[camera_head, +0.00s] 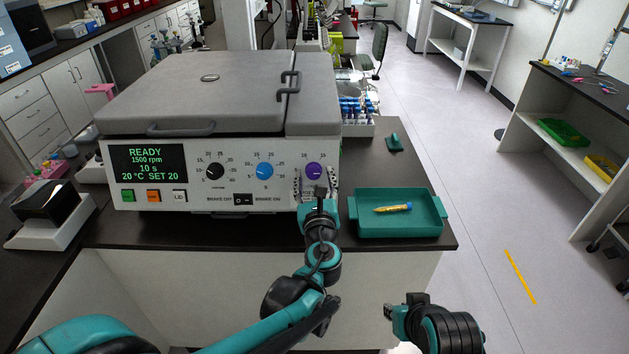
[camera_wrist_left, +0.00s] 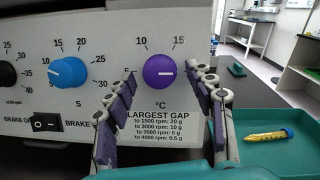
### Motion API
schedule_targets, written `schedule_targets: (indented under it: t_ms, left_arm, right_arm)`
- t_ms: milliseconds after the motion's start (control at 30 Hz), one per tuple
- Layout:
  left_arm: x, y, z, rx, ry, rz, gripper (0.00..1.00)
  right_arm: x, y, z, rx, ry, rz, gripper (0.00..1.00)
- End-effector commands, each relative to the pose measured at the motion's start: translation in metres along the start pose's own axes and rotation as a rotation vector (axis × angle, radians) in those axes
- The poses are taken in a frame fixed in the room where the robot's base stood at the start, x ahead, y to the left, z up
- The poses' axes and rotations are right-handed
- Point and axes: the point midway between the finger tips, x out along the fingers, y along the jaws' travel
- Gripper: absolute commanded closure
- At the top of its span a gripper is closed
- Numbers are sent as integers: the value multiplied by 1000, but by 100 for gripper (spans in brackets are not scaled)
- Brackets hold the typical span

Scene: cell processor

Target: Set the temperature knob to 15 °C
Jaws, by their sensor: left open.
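The purple temperature knob (camera_head: 314,171) is at the right end of the cell processor's (camera_head: 230,178) white front panel. In the left wrist view the knob (camera_wrist_left: 160,71) has a white pointer line pointing right, with 10 and 15 marked above it and °C below. The display (camera_head: 149,166) reads READY, 1500 rpm, 10 s, 20 °C SET 20. My left gripper (camera_head: 315,182) is open in front of the knob, one finger on each side. I cannot tell whether they touch it. My right gripper (camera_head: 401,312) is low at the right, its fingers unclear.
A black knob (camera_head: 215,171) and a blue knob (camera_head: 264,171) are left of the purple one. A brake switch (camera_head: 243,200) is below them. A teal tray (camera_head: 398,228) with a yellow tube (camera_head: 393,208) lies right of my left gripper. The lid handle (camera_head: 180,129) juts out above the panel.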

Motion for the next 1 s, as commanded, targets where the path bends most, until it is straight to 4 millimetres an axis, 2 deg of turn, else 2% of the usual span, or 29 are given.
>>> schedule_targets:
  t_ms: [133, 167, 333, 367, 733, 1000]
  left_arm:
    - [0, 0, 0, 0, 0, 0, 45]
    - [0, 0, 0, -1, 0, 0, 48]
    - [0, 0, 0, -1, 0, 0, 93]
    - [0, 0, 0, -1, 0, 1, 95]
    - [0, -1, 1, -40, 0, 14, 95]
    - [0, -3, 2, -198, 1, 67, 95]
  right_arm:
    - [0, 0, 0, 0, 0, 0, 78]
    - [0, 0, 0, 0, 0, 0, 78]
    - [0, 0, 0, 0, 0, 0, 78]
    - [0, 0, 0, 0, 0, 0, 78]
    - [-2, 0, -1, 0, 0, 0, 78]
    - [-6, 0, -4, 0, 0, 0, 78]
